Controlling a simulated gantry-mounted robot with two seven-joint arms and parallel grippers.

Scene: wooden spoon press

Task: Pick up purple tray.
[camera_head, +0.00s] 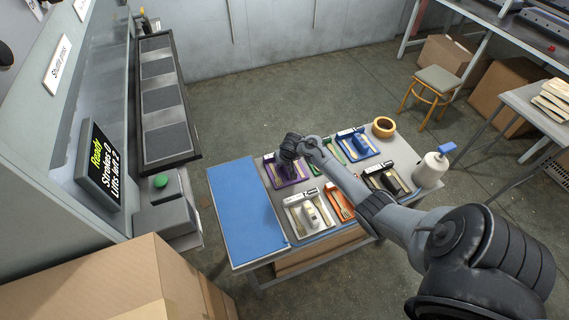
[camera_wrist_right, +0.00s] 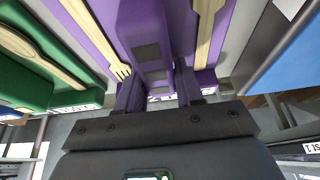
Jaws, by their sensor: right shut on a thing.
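The purple tray (camera_head: 288,182) is on the work table, in the back left of the group of trays. Wooden utensils lie in it. My right gripper (camera_head: 288,160) is over this tray, pointing down. In the right wrist view my right gripper (camera_wrist_right: 157,88) is shut on a raised purple grip of the tray, with a finger on each side. The purple tray (camera_wrist_right: 97,32) fills the middle of that view, with a wooden fork and another wooden piece on either side. My arm and gripper hide part of the tray in the head view. My left gripper is not in view.
A green tray (camera_wrist_right: 30,85) is close beside the purple one. White (camera_head: 300,228), orange, black and blue (camera_head: 372,152) trays stand nearby. A blue mat (camera_head: 243,215) to the left is clear. A brown bowl (camera_head: 384,127) and white bottle (camera_head: 431,170) stand at the right.

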